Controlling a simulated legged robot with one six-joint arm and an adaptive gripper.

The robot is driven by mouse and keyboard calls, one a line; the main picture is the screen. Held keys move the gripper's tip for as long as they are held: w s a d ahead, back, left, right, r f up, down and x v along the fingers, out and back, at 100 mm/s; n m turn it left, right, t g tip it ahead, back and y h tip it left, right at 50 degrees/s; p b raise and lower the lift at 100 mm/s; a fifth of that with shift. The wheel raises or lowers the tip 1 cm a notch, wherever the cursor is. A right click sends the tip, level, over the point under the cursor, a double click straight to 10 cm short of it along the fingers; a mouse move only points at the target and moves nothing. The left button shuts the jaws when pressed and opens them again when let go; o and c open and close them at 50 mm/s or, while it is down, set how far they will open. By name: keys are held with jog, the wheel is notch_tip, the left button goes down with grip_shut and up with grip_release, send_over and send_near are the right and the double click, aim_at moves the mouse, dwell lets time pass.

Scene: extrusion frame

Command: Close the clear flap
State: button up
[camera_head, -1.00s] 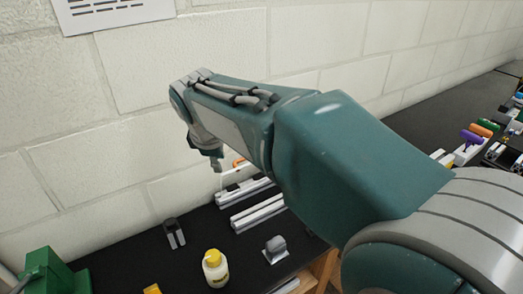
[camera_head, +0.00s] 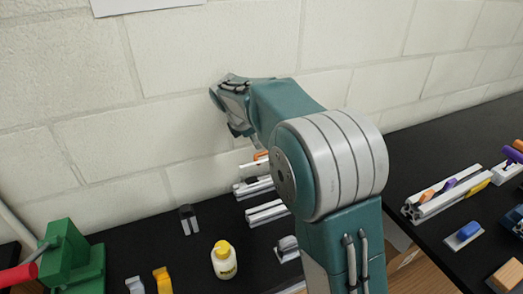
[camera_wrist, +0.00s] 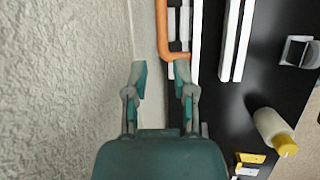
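My gripper (camera_wrist: 160,82) is open and empty in the wrist view, with its two fingers apart near the wall. It also shows small in the head view (camera_head: 240,130), partly hidden by my own arm. An orange bent rod (camera_wrist: 162,30) lies just ahead of the fingers, its lower end hooking right near the right fingertip. In the head view the orange part (camera_head: 261,154) peeks out beside my arm, above pale aluminium extrusions (camera_head: 250,187). I cannot make out the clear flap for certain, nor its angle.
A yellow-capped bottle (camera_head: 224,262), a green block-like device (camera_head: 70,255) and yellow pieces (camera_head: 162,280) stand on the black table. The wall (camera_head: 60,130) is close on the left of my gripper. More extrusions (camera_head: 445,193) with coloured parts lie at right.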

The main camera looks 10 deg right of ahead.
jog(key=d+f, duration=0.2)
jog(key=w+d+f, duration=0.1)
jog(key=d+f, duration=0.1)
jog(key=shift+w+d+f, duration=0.1)
jog(key=shift+w+f, duration=0.1)
jog(key=shift+f, duration=0.4)
jog(key=shift+w+a+f, duration=0.1)
jog(key=shift+a, duration=0.65)
jog(key=c, duration=0.3)
jog(key=shift+d, duration=0.2)
grip_shut()
jog(key=shift+d, duration=0.2)
